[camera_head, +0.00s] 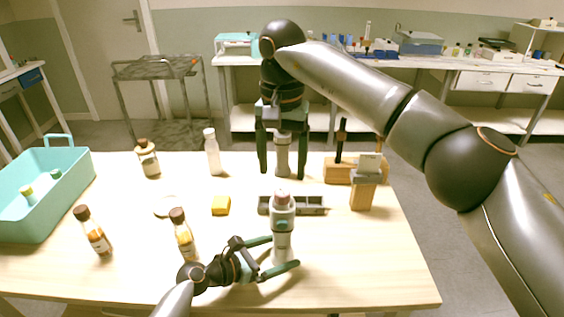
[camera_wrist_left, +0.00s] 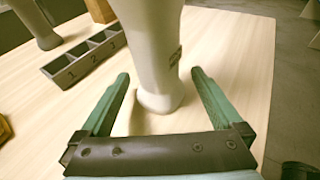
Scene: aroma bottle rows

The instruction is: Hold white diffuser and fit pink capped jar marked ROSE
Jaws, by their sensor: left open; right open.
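A white diffuser (camera_head: 283,238) stands upright near the front of the table. A small piece with a pale pinkish top (camera_head: 282,194) sits at its upper end; I cannot read a mark on it. My left gripper (camera_head: 284,252) is open, its fingers on either side of the diffuser's lower part. In the left wrist view the diffuser (camera_wrist_left: 155,50) stands between the open green fingers (camera_wrist_left: 160,95), with gaps near its base. My right gripper (camera_head: 283,172) points down, open, with its fingers on either side of a second grey-white device (camera_head: 282,158) farther back.
A numbered grey slot tray (camera_head: 312,205) lies behind the white diffuser.

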